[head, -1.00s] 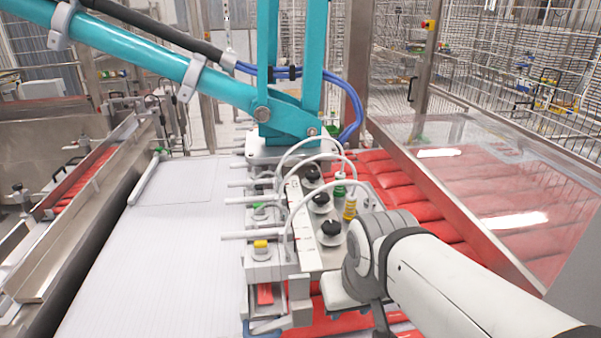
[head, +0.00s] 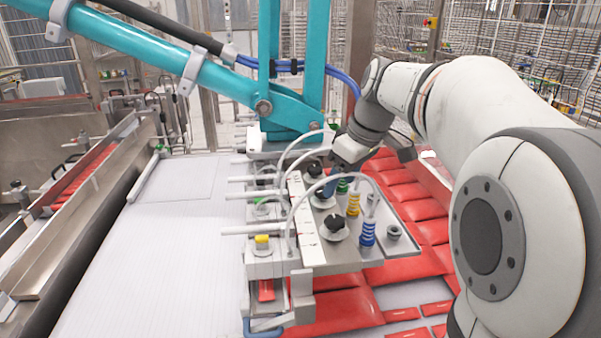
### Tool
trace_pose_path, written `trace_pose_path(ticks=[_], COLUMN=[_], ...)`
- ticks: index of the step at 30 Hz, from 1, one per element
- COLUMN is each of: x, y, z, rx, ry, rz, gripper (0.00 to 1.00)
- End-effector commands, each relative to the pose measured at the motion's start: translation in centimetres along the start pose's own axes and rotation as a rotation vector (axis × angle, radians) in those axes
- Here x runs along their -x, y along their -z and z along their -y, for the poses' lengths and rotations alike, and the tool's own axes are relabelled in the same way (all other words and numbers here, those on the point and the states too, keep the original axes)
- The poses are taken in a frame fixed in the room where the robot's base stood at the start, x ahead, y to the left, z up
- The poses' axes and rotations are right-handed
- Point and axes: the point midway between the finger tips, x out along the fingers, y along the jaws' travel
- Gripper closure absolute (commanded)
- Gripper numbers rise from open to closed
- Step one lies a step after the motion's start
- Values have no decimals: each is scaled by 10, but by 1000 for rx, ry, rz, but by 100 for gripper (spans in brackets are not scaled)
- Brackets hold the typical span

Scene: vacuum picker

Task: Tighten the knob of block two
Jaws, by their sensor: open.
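The vacuum picker's metal plate (head: 345,253) carries black round knobs on pale discs. The nearest knob (head: 333,222) is in clear view. The middle knob (head: 322,198) is partly covered by my gripper, and the far knob (head: 314,168) shows just left of it. No label shows which one belongs to block two. My gripper (head: 331,187) comes in from the upper right and points down at the middle knob. It is open; its fingertips are small here, and I cannot tell whether they touch the knob.
A white hose (head: 305,193) arches over the plate close to my gripper. A teal arm (head: 292,122) rises behind. Red bags (head: 405,205) lie right and below; a white conveyor (head: 165,255) lies left.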

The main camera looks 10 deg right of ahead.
Motion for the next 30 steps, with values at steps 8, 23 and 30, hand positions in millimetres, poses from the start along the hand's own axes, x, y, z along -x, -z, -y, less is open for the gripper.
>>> trace_pose_path(ticks=[8, 23, 30], x=[2, -61, -74], y=[34, 40, 41], z=[-48, -45, -44], rx=[223, 242, 242], ry=[56, 60, 59], rz=[-58, -61, -62], gripper=[41, 41, 41])
